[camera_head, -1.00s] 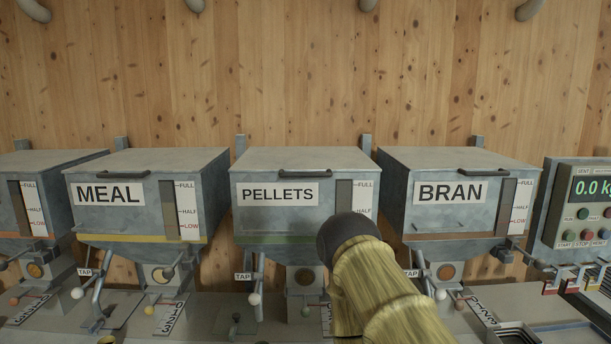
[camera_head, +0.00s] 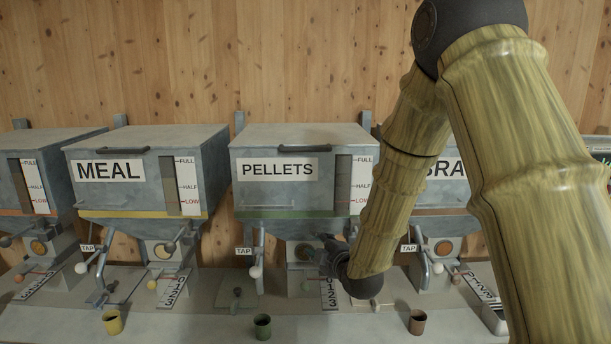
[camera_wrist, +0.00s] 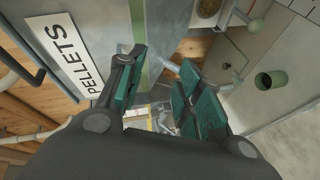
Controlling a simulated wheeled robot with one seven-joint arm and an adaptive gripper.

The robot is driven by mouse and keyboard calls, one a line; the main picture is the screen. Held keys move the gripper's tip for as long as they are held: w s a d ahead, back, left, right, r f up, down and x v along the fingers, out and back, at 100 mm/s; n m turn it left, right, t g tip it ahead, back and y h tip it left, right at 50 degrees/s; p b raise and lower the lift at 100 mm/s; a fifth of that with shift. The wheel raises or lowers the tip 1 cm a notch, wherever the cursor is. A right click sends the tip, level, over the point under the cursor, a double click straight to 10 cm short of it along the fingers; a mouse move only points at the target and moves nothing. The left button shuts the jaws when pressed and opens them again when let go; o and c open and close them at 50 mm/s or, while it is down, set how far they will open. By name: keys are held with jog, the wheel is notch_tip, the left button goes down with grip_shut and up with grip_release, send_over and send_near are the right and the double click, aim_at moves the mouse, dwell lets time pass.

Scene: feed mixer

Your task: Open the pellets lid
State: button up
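The pellets bin (camera_head: 290,195) is a grey metal box with a white PELLETS label and a green stripe, in the middle of the head view. Its lid (camera_head: 300,135) lies shut on top, with a dark bar handle (camera_head: 305,149) at the front edge. In the wrist view the PELLETS label (camera_wrist: 70,55) and the handle (camera_wrist: 25,50) show at the left. My gripper (camera_wrist: 155,85) is open, with nothing between its teal-padded fingers. In the head view it is low in front of the bin's outlet, below the lid, partly hidden by my wrist.
The MEAL bin (camera_head: 150,190) stands at the left; the BRAN bin (camera_head: 425,190) at the right is partly hidden by my arm. Taps and levers hang below the bins. Small yellow (camera_head: 112,322), green (camera_head: 263,326) and brown (camera_head: 417,322) cups stand on the counter.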

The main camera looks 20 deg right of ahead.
aim_at(307, 151)
notch_tip(307, 151, up, 21)
jog(key=w+d+n+t+y, duration=0.1)
jog(key=w+d+n+t, duration=0.15)
jog(key=n+t, duration=0.2)
jog(key=shift+n, duration=0.25)
jog(key=p+x, duration=0.1)
jog(key=x, duration=0.2)
jog(key=p+x, duration=0.2)
jog(key=x, duration=0.2)
jog(key=p+x, duration=0.1)
jog(key=x, duration=0.3)
jog(key=shift+a+r, duration=0.15)
jog(key=shift+a, duration=0.2)
grip_shut()
